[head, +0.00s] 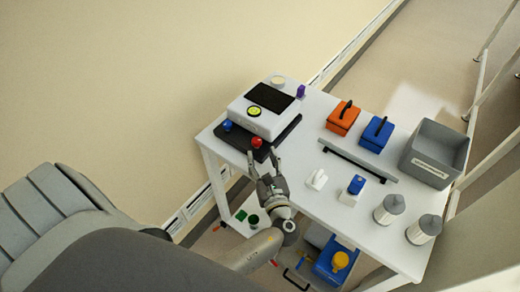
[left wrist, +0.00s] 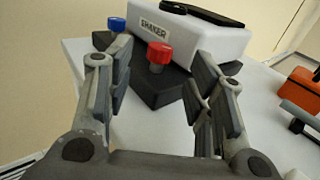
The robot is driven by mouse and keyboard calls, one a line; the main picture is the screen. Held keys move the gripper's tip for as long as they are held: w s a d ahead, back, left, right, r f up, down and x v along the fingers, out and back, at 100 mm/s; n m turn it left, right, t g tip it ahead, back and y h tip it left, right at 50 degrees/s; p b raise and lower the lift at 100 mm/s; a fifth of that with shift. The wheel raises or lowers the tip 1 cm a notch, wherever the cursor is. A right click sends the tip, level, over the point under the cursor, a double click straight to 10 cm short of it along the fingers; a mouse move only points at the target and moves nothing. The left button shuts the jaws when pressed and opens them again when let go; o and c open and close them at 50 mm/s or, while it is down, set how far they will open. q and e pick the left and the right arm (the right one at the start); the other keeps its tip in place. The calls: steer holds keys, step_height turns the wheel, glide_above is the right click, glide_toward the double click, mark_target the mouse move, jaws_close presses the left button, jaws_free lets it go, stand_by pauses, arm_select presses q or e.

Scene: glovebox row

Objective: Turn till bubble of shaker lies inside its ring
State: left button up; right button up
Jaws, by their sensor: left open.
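The shaker (head: 264,108) is a white box on a black base at the left end of the white table, with a dark panel on top. A round yellow-green bubble level (head: 254,111) with a dark rim sits on its front; the bubble is too small to place. A red knob (head: 256,142) and a blue knob (head: 227,125) stand at the base's near corners. My left gripper (head: 262,161) is open and empty just short of the red knob. In the left wrist view the red knob (left wrist: 159,53) shows between the open fingers, farther off, and the blue knob (left wrist: 117,24) is behind the left finger.
Small white and blue-topped items and two white cylinders (head: 389,209) stand along the near side. A lower shelf holds a blue case (head: 335,262).

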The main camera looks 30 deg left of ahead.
mark_target(255, 145)
arm_select(q)
steer(key=shift+s+d, duration=0.5)
steer(key=s+a+b, duration=0.1)
steer(key=s+a+f+n+b, duration=0.1)
steer(key=a, duration=0.1)
steer(key=s+a+f+n+b, duration=0.1)
steer(key=shift+a+f+g+h, duration=0.25)
steer(key=shift+a+g+h, duration=0.05)
steer(key=w+m+t+h, duration=0.1)
steer(key=w+m+h, duration=0.1)
steer(key=w+r+m+t+h+b, duration=0.1)
steer(key=w+m+t+h, duration=0.1)
steer(key=m+h, duration=0.1)
steer(key=w+a+r+m+t+h+b, duration=0.1)
steer(key=w+m+t+h, duration=0.1)
steer(key=m, duration=0.1)
steer(key=shift+r, duration=0.1)
steer(key=shift+x, duration=0.8)
